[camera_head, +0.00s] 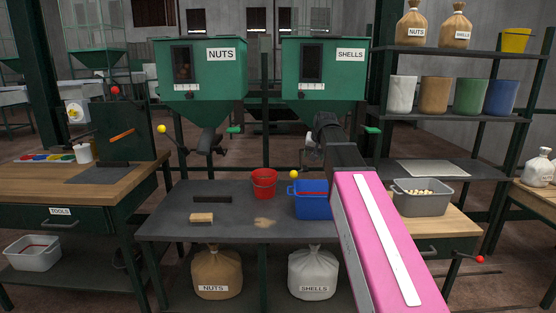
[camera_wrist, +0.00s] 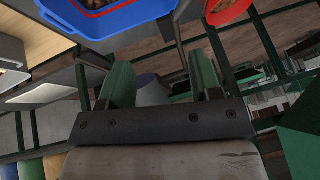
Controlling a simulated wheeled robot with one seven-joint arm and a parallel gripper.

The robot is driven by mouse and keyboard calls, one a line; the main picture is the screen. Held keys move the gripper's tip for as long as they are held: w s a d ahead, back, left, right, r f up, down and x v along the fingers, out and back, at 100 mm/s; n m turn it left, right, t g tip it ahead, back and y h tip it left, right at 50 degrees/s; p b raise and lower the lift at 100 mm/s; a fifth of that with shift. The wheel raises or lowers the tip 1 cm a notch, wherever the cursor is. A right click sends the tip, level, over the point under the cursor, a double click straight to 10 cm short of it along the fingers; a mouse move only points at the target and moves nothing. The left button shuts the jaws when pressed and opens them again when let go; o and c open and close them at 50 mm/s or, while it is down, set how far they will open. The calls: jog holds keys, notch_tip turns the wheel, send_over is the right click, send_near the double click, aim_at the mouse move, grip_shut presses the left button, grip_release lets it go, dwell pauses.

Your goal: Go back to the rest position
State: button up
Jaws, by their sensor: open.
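In the head view my pink arm reaches in from the lower right, and my gripper (camera_head: 313,150) is partly hidden by the wrist, in front of the green SHELLS hopper (camera_head: 322,88). A blue bin (camera_head: 312,207) stands on the dark table below, partly covered by my arm. The blue bin (camera_wrist: 75,22) also shows at the top left of the wrist view, with brown contents. A red bucket (camera_head: 264,183) stands left of it.
A green NUTS hopper (camera_head: 201,85) hangs to the left. A grey bin (camera_head: 421,203) and a shelf rack (camera_head: 462,115) are at the right. NUTS and SHELLS bags sit below.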

jog(key=s+d+f+g, duration=0.1)
jog(key=s+f+g, duration=0.1)
jog(key=s+f, duration=0.7)
jog(key=s+d+f+g+h, duration=0.1)
jog(key=s+f, duration=0.7)
jog(key=f, duration=0.8)
jog(key=s+d+f+n+g, duration=0.1)
jog(key=s+d+f+g, duration=0.1)
jog(key=s+f, duration=0.7)
notch_tip(320, 180, down, 4)
jog(key=shift+s+d+r+g+h, duration=0.15)
jog(key=shift+s+g+h, duration=0.15)
jog(key=shift+g, duration=0.2)
